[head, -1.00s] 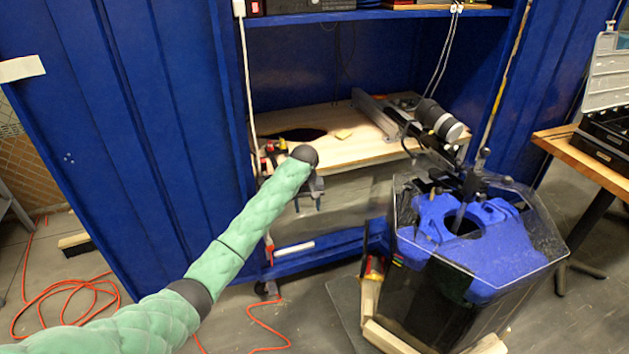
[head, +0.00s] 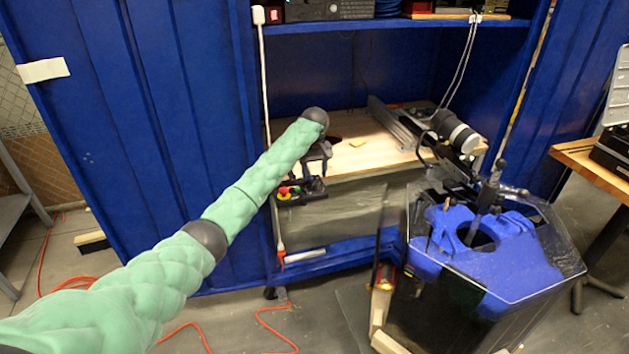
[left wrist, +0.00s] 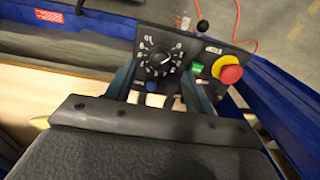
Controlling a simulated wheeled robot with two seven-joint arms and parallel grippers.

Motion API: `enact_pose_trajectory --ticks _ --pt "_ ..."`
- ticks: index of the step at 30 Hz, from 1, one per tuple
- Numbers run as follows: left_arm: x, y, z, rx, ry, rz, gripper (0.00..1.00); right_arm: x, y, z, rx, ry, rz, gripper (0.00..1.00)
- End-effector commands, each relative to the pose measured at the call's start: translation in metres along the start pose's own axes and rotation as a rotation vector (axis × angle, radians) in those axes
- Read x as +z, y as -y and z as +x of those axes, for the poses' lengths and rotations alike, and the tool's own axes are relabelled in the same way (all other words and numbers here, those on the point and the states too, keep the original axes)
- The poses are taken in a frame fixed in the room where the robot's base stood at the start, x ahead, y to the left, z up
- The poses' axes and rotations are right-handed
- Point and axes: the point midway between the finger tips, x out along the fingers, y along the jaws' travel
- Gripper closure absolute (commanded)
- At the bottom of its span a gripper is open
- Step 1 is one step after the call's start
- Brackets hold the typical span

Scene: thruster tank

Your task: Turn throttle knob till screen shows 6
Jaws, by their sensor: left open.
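The throttle knob (left wrist: 158,62) is a round black dial with a white pointer and white markings, on a black control panel (left wrist: 178,48) in the left wrist view. My left gripper (left wrist: 160,84) is open, with one finger on each side below the knob; I cannot tell whether they touch it. In the head view the gripper (head: 318,168) hangs at the shelf's front edge, just above the panel (head: 302,190). The knob is not distinct there. I cannot make out a screen or its number. My right gripper is not in view.
A red and yellow stop button (left wrist: 230,72) and a green switch (left wrist: 197,70) sit right of the knob. A wooden shelf (head: 365,140) lies inside the blue cabinet. A thruster rig (head: 455,132) and a clear tank with a blue top (head: 480,255) stand to the right.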

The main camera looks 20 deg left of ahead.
Motion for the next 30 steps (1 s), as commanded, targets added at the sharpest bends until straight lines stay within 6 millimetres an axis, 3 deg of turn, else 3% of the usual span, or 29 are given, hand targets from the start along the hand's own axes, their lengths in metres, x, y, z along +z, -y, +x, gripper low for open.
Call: enact_pose_trajectory --ticks 9,20,27,30 --pt "0.0 0.001 0.036 -0.001 0.001 0.0 0.47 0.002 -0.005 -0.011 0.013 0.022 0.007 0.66" --pt "0.0 0.0 0.041 0.0 0.0 0.001 0.47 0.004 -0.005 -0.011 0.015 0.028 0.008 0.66" --pt "0.0 0.0 0.04 0.0 0.0 0.001 0.92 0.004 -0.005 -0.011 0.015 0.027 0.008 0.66" --pt "0.0 0.0 0.04 0.0 0.0 0.002 0.92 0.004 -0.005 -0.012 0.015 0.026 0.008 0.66"
